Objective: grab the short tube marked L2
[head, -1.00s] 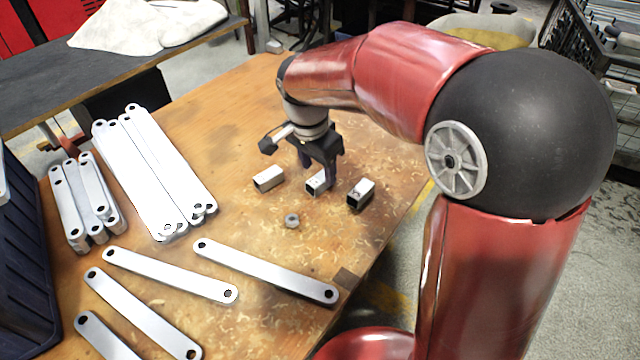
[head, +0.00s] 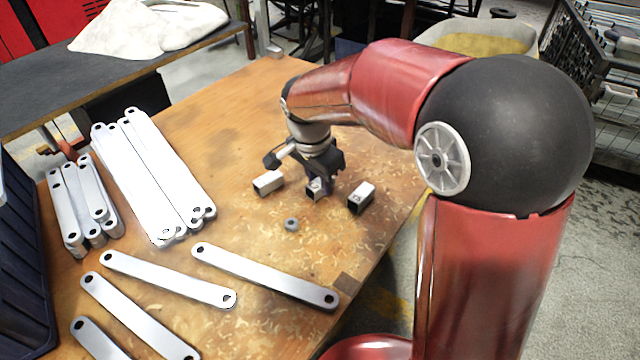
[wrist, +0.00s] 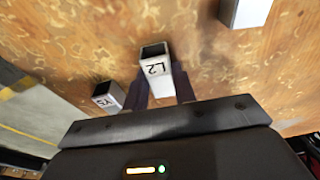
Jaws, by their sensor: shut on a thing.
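The short square tube marked L2 (wrist: 157,70) stands out in the middle of the wrist view, its label facing the camera and its open end pointing away. My gripper (wrist: 161,88) has a finger along each side of it and is shut on it. In the head view the same tube (head: 314,190) is the middle one of three, partly hidden under my gripper (head: 319,184). It appears to be at the table surface; I cannot tell whether it is lifted.
One short tube (head: 268,183) lies to the left and another (head: 361,198) to the right, both close to my gripper. A small grey ring (head: 292,224) lies in front. Flat brackets (head: 265,275) lie towards the front, with stacked brackets (head: 150,175) at left on the wooden table (head: 230,110).

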